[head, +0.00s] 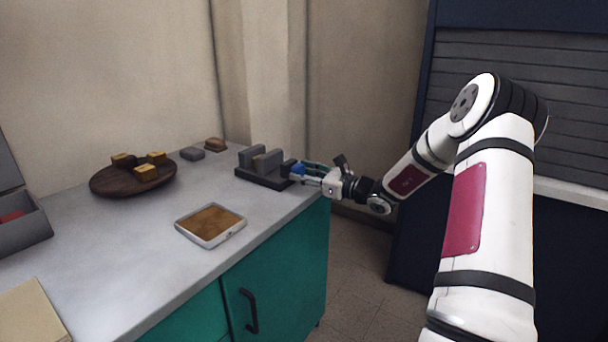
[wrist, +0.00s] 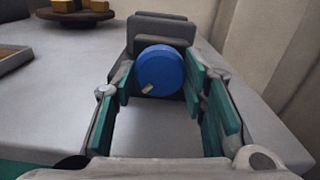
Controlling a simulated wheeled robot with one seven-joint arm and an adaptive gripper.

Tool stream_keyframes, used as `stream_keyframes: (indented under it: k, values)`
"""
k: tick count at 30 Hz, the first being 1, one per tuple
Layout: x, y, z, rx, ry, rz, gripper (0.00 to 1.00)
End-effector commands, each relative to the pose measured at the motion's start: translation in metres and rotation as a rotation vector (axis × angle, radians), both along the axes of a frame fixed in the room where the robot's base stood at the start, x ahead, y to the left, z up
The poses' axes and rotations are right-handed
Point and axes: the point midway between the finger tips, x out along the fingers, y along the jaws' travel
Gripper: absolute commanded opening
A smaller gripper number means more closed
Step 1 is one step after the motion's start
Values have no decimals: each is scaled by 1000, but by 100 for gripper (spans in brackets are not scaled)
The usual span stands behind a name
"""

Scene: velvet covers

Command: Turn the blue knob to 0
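The blue knob (wrist: 160,71) faces me in the wrist view, with a pale pointer mark at its lower left edge. It sits on the front of a dark grey device (wrist: 165,28). In the head view the knob (head: 298,170) is at the device's right end, near the counter's right edge. My gripper (wrist: 163,100) is open, its teal-padded fingers spread left and right of the knob. I cannot tell whether a pad touches it. No scale or 0 mark is readable. In the head view my gripper (head: 308,172) reaches in from the right.
A white-rimmed tray (head: 184,233) lies at the counter's front. A round dark wooden board (head: 105,185) with several yellowish blocks is at the back left. A grey box (head: 28,232) is at the far left. The counter (head: 120,262) is clear between them.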

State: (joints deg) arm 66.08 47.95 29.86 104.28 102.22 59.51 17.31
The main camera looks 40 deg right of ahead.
Motion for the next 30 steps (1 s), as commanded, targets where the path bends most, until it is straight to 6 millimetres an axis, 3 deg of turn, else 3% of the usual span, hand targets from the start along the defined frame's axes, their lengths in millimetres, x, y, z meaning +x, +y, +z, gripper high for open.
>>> stream_keyframes:
  k: [14, 30]
  values:
    - [0, 0, -1, -55, -20, 0, 11]
    - [0, 0, -4, -472, -169, 0, 11]
